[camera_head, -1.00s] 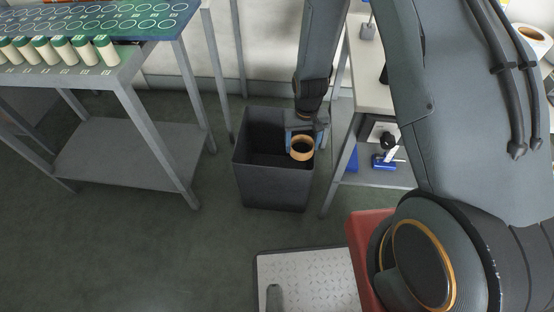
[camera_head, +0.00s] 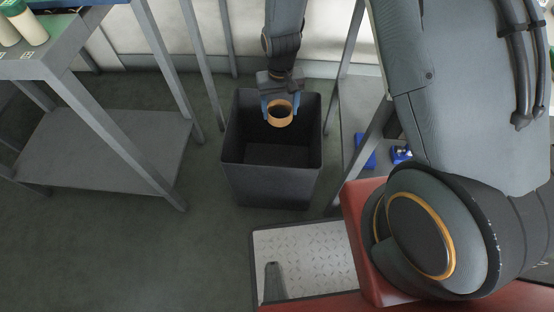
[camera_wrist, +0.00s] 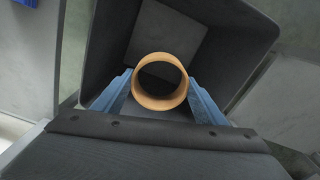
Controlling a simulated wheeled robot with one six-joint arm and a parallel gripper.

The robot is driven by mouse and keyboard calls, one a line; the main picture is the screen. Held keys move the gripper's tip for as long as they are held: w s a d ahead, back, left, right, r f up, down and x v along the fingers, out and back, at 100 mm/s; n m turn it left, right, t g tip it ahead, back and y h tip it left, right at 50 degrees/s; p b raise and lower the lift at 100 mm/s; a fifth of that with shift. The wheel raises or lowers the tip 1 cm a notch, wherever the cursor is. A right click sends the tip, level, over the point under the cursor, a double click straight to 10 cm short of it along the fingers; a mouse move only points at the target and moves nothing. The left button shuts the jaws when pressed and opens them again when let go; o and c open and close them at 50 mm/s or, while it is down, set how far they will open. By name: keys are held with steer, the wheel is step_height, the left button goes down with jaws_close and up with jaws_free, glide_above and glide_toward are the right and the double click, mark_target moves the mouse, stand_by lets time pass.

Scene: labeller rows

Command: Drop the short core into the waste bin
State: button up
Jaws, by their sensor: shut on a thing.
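The short core (camera_head: 281,114) is a tan cardboard ring, held between the blue fingers of my gripper (camera_head: 281,106). In the wrist view the core (camera_wrist: 160,98) sits between the two fingertips (camera_wrist: 160,88), with its hollow showing. The waste bin (camera_head: 271,186) is a dark, square, open-topped box on the floor. The core and fingertips appear over the bin's opening, toward its back side. In the wrist view the bin's inside wall (camera_wrist: 112,40) surrounds the core, and its visible floor looks empty.
A grey metal table with a lower shelf (camera_head: 105,150) stands left of the bin. Another bench with a shelf (camera_head: 352,125) holding blue items stands close on the right. A tread-plate panel (camera_head: 300,262) lies in front. Open green floor (camera_head: 190,235) shows at the left front.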

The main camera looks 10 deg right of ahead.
step_height(320, 180, down, 5)
steer(key=b, duration=0.3)
steer(key=shift+r, duration=0.2)
steer(key=o, duration=1.2)
steer(key=shift+o, duration=0.2)
steer(key=shift+r, duration=0.1)
step_height(320, 180, up, 8)
steer(key=shift+f+p, duration=0.15)
steer(key=shift+p, duration=0.25)
